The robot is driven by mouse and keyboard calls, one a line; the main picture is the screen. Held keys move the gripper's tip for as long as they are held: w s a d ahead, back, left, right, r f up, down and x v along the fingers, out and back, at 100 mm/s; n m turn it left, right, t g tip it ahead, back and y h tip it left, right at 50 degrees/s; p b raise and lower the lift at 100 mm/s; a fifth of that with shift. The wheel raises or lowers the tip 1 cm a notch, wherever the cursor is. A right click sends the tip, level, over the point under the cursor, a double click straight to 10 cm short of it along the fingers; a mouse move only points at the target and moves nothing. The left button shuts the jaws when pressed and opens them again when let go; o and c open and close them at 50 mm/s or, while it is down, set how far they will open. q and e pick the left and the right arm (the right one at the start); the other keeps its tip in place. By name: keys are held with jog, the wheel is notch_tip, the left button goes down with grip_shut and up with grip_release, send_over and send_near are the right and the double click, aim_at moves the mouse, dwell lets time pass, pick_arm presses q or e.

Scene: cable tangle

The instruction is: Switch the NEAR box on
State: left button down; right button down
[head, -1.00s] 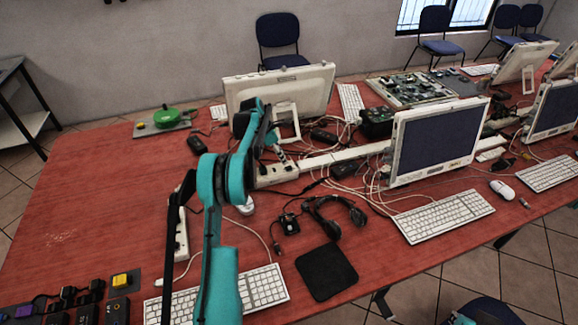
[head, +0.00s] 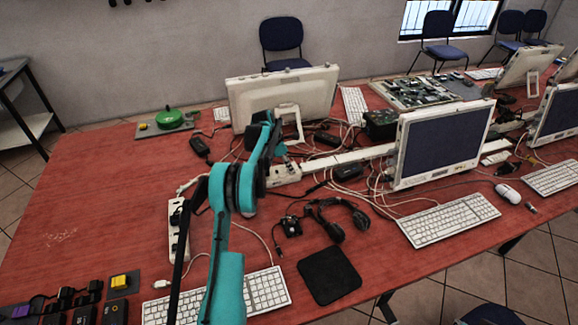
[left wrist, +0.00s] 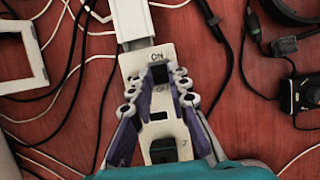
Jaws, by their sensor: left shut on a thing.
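My left gripper (head: 279,153) is at a white socket strip (head: 286,174) in the middle of the table. In the left wrist view its purple-sided fingers (left wrist: 162,76) are closed in on a small black piece (left wrist: 162,73) on the white strip (left wrist: 160,115), just below an "ON" mark. Whether that piece is a switch lever or a plug I cannot tell. Another black part (left wrist: 163,150) sits lower on the strip. A second white strip (head: 178,238) with black plugs lies nearer, left of my arm. No readable NEAR label shows. My right gripper is not in view.
Loose cables lie around the strip. A headset (head: 338,218), a black pad (head: 329,275) and a keyboard (head: 265,290) lie on the near side. A yellow button box (head: 122,282) is near left, a green button (head: 169,118) far left. The left table area is bare.

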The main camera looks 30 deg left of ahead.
pick_arm(q)
jog(key=shift+w+d+r+g+y+p, duration=0.3)
jog(key=shift+g+y+p, duration=0.3)
jog(key=shift+p, duration=0.4)
jog(key=shift+w+f+g+y+p, duration=0.1)
jog(key=shift+f+g+y+p, duration=0.05)
jog(key=shift+g+y+p, duration=0.55)
jog(key=shift+f, duration=0.1)
jog(key=c, duration=1.4)
grip_release()
jog(key=shift+c, duration=0.2)
notch_tip(320, 180, up, 12)
jog(key=shift+s+a, duration=0.2)
jog(key=shift+s, duration=0.1)
